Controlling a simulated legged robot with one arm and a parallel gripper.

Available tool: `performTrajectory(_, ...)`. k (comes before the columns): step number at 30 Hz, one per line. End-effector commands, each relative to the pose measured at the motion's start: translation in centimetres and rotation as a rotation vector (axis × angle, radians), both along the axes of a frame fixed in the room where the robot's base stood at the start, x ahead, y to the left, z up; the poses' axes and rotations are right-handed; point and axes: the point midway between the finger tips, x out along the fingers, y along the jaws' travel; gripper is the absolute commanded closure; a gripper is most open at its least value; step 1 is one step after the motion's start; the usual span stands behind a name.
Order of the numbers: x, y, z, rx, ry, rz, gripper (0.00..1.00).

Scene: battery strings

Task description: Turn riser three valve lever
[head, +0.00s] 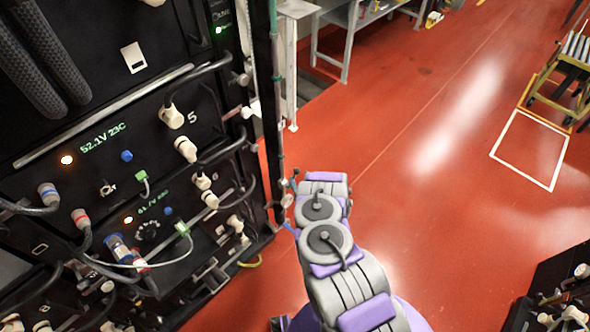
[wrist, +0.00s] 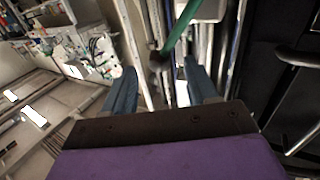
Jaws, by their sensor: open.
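My gripper (wrist: 160,68) is open, with its two blue-grey fingers apart in the wrist view. A green rod or pipe (wrist: 181,30) slants down from the top to a dark joint (wrist: 158,58) between the fingertips; I cannot tell whether this is the valve lever. In the head view, a thin green pipe (head: 275,90) runs down the black rack post. A small pale fitting (head: 287,200) sits low by the post, beside the end of my arm. No riser number is readable.
A black battery rack (head: 110,120) with cables and plugs fills the left of the head view. A grey workbench (head: 345,40) stands behind the post. Red floor (head: 420,140) is open to the right, with a yellow cart (head: 560,85) at the far right. A black cabinet (head: 570,285) stands lower right.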

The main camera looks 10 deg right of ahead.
Motion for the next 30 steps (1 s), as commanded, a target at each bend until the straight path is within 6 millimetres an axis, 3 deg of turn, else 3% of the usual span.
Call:
performTrajectory(6,4.0,0.7,-0.2,-0.002,-0.002,0.001,0.42)
performTrajectory(12,6.0,0.9,-0.2,-0.001,0.001,-0.001,0.42)
performTrajectory(24,6.7,1.0,0.0,0.0,0.001,-0.001,0.42)
performTrajectory(30,6.7,1.0,0.0,0.0,0.001,-0.001,0.61)
